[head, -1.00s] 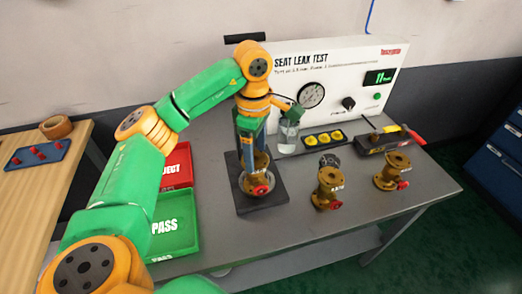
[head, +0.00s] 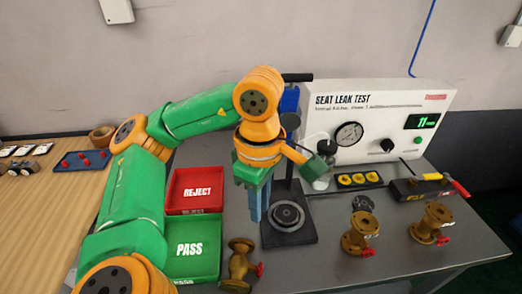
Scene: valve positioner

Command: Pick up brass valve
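A brass valve (head: 237,268) with a red handle stands on the grey table at the front, just right of the green PASS tray. Two more brass valves stand at the right, one nearer the middle (head: 359,238) and one farther right (head: 431,226). My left gripper (head: 260,208) hangs with its blue fingers pointing down, above and behind the front valve and left of the test stand's round seat (head: 286,215). The seat is bare. No valve shows between the fingers; their gap is hard to judge from this angle. My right gripper is not in view.
The red REJECT tray (head: 196,172) and green PASS tray (head: 218,249) lie left of the gripper. The stand's post, a glass jar and the seat leak test box (head: 404,106) stand behind. A tool with a red handle (head: 457,186) lies at the right back.

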